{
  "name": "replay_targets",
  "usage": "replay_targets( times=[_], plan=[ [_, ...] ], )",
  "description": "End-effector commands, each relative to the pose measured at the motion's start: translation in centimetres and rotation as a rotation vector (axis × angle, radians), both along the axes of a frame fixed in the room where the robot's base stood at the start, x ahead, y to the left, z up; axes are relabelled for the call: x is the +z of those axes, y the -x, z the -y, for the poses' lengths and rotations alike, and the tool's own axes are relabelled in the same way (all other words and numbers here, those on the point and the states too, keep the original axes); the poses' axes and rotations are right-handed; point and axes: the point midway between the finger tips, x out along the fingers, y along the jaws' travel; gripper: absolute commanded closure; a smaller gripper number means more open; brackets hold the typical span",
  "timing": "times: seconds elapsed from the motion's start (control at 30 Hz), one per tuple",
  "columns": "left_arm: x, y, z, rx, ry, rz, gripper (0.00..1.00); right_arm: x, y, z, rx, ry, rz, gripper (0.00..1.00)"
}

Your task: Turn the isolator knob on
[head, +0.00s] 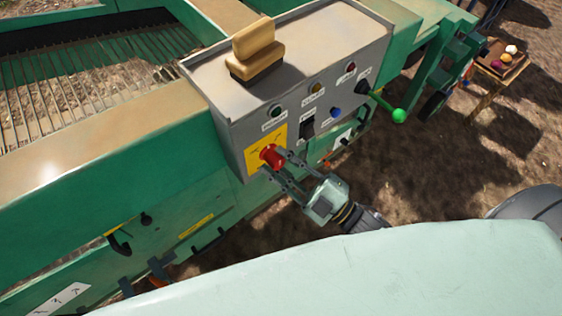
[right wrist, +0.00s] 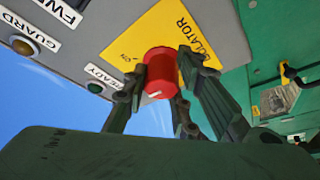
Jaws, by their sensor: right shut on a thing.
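The red isolator knob (head: 272,156) sticks out of a yellow plate (head: 257,158) on the front of the grey control box. My right gripper (head: 278,164) reaches it from the lower right, with its fingers closed around the knob. In the right wrist view the red knob (right wrist: 160,73) sits between the fingers (right wrist: 160,82), with a small white mark on its rim. The word ON shows on the yellow plate (right wrist: 150,35) beside it. Which way the knob points is hard to tell. My left gripper is not in view.
The control box (head: 300,70) also carries a green-ball lever (head: 398,115), a black switch (head: 307,128), a blue button (head: 334,114) and several lamps. A wooden-handled brush (head: 256,50) lies on its top. The green machine body (head: 110,190) runs left. Bare ground (head: 450,170) lies to the right.

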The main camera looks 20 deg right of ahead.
Motion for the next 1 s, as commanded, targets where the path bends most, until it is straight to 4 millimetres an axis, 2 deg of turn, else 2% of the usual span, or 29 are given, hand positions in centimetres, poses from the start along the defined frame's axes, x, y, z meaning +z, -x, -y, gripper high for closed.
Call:
replay_targets(
  times=[0.03, 0.6, 1.0],
  plan=[
    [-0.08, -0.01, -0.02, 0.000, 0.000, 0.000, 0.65, 0.85, -0.35, 0.23, -0.005, -0.055, 0.004, 1.00],
    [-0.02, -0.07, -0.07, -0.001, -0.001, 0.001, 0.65, 0.59, -0.32, 0.23, -0.005, -0.533, -0.169, 1.00],
    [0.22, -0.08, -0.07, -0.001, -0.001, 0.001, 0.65, 0.41, -0.29, 0.18, -0.005, -0.714, -0.235, 1.00]
  ],
)
